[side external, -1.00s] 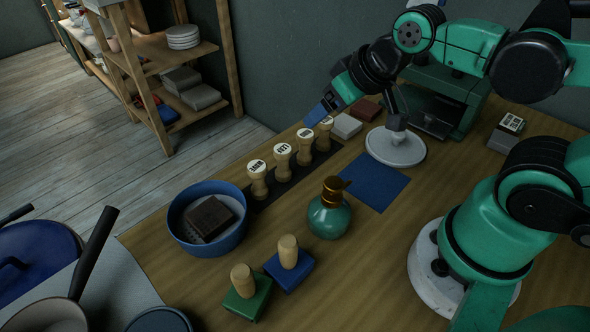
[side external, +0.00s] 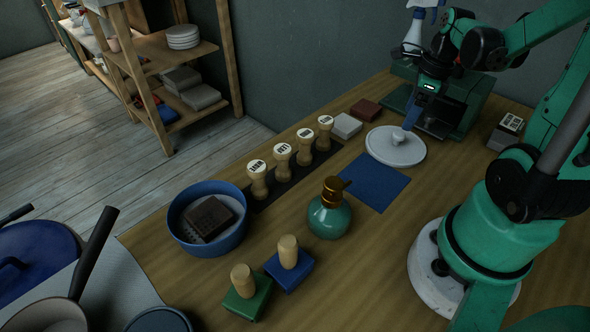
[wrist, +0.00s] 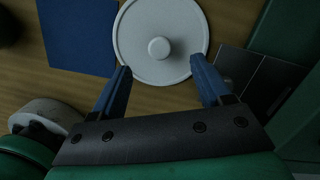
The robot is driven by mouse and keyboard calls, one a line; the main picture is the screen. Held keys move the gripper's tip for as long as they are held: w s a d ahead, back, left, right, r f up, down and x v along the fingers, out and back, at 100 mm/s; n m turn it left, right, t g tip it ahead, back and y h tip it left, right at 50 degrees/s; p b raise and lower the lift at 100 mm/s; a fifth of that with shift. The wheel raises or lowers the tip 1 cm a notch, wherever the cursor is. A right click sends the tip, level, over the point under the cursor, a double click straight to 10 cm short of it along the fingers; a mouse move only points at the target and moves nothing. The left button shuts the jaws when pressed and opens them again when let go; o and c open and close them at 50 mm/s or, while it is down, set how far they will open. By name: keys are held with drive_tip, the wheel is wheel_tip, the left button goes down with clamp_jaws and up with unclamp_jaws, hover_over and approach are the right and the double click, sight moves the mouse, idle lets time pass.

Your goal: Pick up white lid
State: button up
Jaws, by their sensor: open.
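The white lid (side external: 381,149) is a round disc with a small knob in its centre. It lies flat on the wooden table, beside the blue square mat. In the wrist view the white lid (wrist: 160,20) fills the top middle, with its knob facing me. My gripper (wrist: 160,80) is open with two blue fingers, one on each side of the lid's near part. I cannot tell whether a finger touches the lid.
A blue mat (side external: 371,182) lies in front of the lid. A white block (side external: 346,126) and a brown block (side external: 365,110) lie behind it.

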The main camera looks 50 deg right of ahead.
sight(400, 133)
drive_tip(key=shift+w+a+f, duration=0.1)
drive_tip(key=shift+w+f, duration=0.1)
drive_tip(key=shift+f, duration=1.05)
drive_tip(key=shift+w+a+f, duration=0.1)
drive_tip(key=shift+w+f, duration=0.05)
drive_tip(key=shift+f, duration=1.1)
clamp_jaws()
